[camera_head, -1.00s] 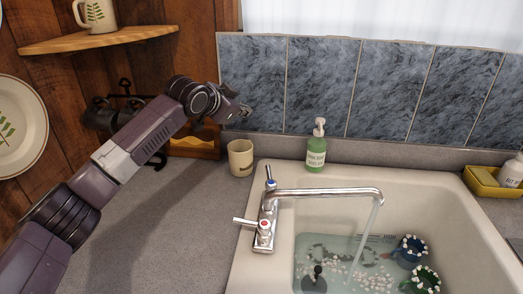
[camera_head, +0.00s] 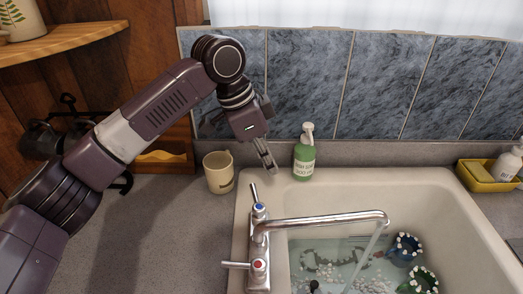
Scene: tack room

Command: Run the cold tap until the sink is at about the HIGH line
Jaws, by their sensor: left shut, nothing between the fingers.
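The chrome faucet (camera_head: 320,222) stands at the sink's left rim, its spout reaching right over the basin. A stream of water (camera_head: 371,247) falls from the spout. The blue-marked cold tap (camera_head: 258,209) has its lever pointing up and slightly left; the red-marked hot tap (camera_head: 258,265) is nearer, its lever pointing left. The cream sink (camera_head: 440,192) holds clear water (camera_head: 340,252). Faint level marks show on its back wall, but the HIGH line is too small to read. My left gripper (camera_head: 271,166) is shut and empty, pointing down just behind and above the cold lever. My right gripper is out of view.
A green soap bottle (camera_head: 304,158) stands just right of my left gripper, and a beige cup (camera_head: 218,173) just left. A blue object (camera_head: 406,248) and a green one (camera_head: 423,278) with white foam sit in the sink. A yellow tray (camera_head: 482,178) is at right.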

